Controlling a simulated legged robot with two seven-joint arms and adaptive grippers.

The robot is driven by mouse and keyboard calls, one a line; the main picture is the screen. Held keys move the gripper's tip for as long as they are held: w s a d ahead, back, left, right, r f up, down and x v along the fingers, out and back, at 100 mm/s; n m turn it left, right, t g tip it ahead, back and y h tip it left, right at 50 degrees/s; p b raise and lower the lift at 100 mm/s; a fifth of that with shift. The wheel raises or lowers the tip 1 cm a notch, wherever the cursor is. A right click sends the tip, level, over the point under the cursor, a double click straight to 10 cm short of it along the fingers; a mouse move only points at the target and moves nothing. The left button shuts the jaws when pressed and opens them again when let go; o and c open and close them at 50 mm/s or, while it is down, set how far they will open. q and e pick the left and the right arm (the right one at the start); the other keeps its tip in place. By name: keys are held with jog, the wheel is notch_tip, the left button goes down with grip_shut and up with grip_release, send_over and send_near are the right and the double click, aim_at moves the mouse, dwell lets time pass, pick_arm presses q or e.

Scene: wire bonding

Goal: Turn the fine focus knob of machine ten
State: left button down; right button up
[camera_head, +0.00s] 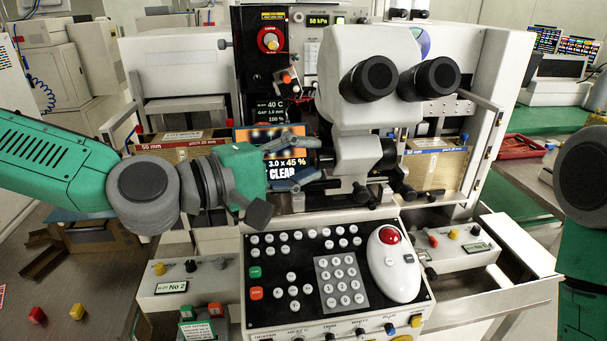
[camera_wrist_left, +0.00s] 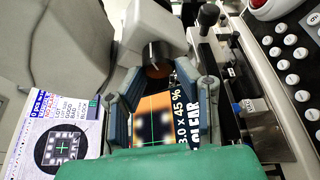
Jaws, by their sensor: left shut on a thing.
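The microscope (camera_head: 357,80) of the bonding machine stands in the middle of the head view, with two dark eyepieces. A dark round focus knob (camera_head: 325,158) sticks out of the left side of its lower body. The knob also shows in the left wrist view (camera_wrist_left: 158,52). My left gripper (camera_head: 306,160) comes from the left and is shut on the knob, one finger above and one below. In the wrist view its blue-grey fingers (camera_wrist_left: 160,76) lie on both sides of the knob. My right gripper is out of view.
A small screen (camera_head: 285,172) behind my left gripper reads "3.0 x 45 % CLEAR". A keypad panel (camera_head: 270,240) with a red trackball (camera_head: 390,235) lies below. A "No 2" control box (camera_head: 190,285) is at left. Red and yellow blocks (camera_head: 38,315) lie at lower left.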

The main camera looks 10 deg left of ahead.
pick_arm(q)
jog(key=shift+s+d+f+m+b, duration=0.2)
jog(key=shift+d+f+m+b, duration=0.1)
jog(key=shift+m+b, duration=0.15)
jog(key=c, duration=1.3)
grip_release()
jog(key=shift+c, duration=0.2)
jog(key=shift+o, duration=0.7)
jog(key=shift+d+r, duration=0.1)
jog(key=shift+r, duration=0.1)
jog(key=shift+s+a, duration=0.1)
jog(key=shift+a, duration=0.2)
jog(key=v, duration=0.7)
jog(key=shift+f, duration=0.15)
